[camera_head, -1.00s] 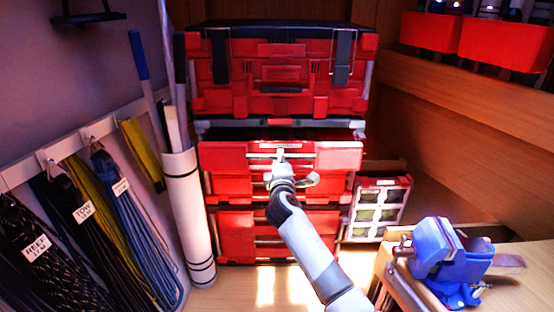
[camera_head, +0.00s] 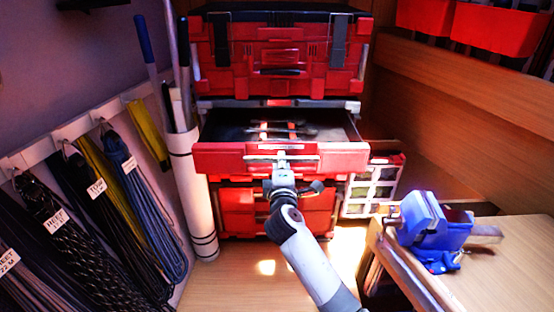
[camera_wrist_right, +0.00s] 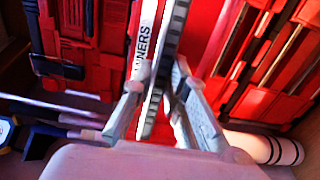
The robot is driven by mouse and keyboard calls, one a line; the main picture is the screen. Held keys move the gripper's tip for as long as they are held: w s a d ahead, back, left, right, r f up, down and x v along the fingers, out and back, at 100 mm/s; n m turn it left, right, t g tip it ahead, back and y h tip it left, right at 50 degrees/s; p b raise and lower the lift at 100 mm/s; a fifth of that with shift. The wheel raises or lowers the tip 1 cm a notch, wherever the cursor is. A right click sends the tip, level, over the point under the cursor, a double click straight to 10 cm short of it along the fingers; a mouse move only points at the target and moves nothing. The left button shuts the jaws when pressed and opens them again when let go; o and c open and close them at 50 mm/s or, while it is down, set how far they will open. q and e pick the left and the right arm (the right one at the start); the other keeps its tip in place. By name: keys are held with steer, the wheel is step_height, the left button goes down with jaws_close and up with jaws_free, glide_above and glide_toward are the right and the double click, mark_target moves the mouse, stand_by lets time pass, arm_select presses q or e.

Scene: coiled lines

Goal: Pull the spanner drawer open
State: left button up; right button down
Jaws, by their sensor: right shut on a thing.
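The spanner drawer (camera_head: 225,159) is the upper red drawer of the red tool chest. It stands well out from the chest, and its dark inside shows in the head view. Several spanners (camera_head: 280,130) lie in it. My right gripper (camera_head: 282,167) is at the middle of the drawer front, shut on the drawer's handle (camera_head: 305,157). In the right wrist view the gripper's fingers (camera_wrist_right: 157,88) close around the handle bar, beside a label ending in "NNERS" (camera_wrist_right: 143,45). My left gripper is in neither view.
A blue vise (camera_head: 432,225) stands on a wooden bench at right. A white tube (camera_head: 192,190) with poles stands left of the drawer. Coiled lines (camera_head: 140,205) hang on the left wall. A lower red drawer (camera_head: 240,212) is shut. Some floor (camera_head: 240,270) is clear.

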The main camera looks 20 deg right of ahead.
steer(key=shift+r, duration=0.1)
steer(key=c, duration=2)
jaws_free()
steer(key=shift+w, duration=0.1)
steer(key=shift+c, duration=0.2)
steer(key=shift+o, duration=0.7)
steer(key=shift+w, duration=0.15)
steer(key=o, duration=0.3)
steer(key=shift+w, duration=0.25)
steer(key=shift+o, duration=0.2)
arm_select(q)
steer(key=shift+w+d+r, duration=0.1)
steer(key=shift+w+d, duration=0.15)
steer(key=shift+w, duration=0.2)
arm_select(e)
steer(key=v, duration=1.2)
